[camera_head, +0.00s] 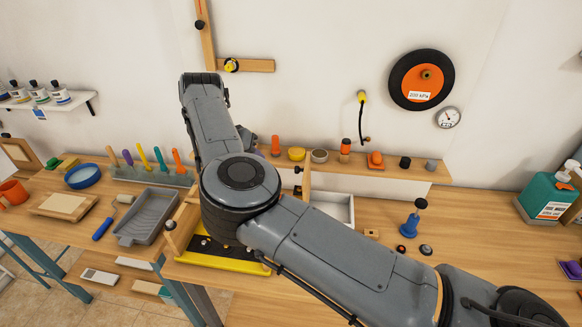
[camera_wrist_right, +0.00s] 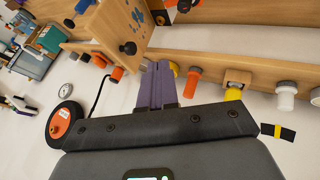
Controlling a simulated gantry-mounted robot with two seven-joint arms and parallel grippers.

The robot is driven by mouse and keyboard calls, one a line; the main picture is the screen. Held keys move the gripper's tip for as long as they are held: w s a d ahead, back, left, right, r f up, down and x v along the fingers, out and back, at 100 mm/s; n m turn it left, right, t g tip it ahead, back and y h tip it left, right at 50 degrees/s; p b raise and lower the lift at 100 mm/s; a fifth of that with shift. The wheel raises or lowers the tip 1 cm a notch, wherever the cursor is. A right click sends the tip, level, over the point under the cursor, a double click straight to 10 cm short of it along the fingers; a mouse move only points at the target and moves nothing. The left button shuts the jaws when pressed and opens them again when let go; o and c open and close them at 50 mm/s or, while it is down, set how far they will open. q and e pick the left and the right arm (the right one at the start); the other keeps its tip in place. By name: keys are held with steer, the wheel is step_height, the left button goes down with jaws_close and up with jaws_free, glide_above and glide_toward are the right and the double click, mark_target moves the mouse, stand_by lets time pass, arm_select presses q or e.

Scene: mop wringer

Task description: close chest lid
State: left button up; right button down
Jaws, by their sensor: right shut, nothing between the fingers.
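A wooden panel (camera_head: 305,178) with a black knob (camera_head: 298,170) stands upright, nearly edge-on, in the middle of the workbench. It looks like the raised chest lid; most of the chest is hidden behind my right arm. In the right wrist view a wooden panel (camera_wrist_right: 103,25) with a black knob (camera_wrist_right: 128,48) shows at the upper left, beside the fingers. My right gripper (camera_wrist_right: 157,66) is shut and empty, its purple fingertips apart from the knob; I cannot tell whether they touch the panel's edge. My left gripper is not in view.
A white open tray (camera_head: 349,222) lies right of the panel. A wooden ledge (camera_head: 425,176) with several small items runs along the wall. A yellow-rimmed black tray (camera_head: 222,262) sits at the front, and a blue knobbed piece (camera_head: 409,227) stands to the right. The bench farther right is mostly clear.

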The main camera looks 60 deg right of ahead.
steer(key=s+d+f+p, duration=0.1)
steer(key=s+d+f, duration=0.4)
steer(key=s+d, duration=0.1)
steer(key=shift+f+p, duration=0.35)
steer(key=shift+p, duration=0.05)
stand_by(0.4)
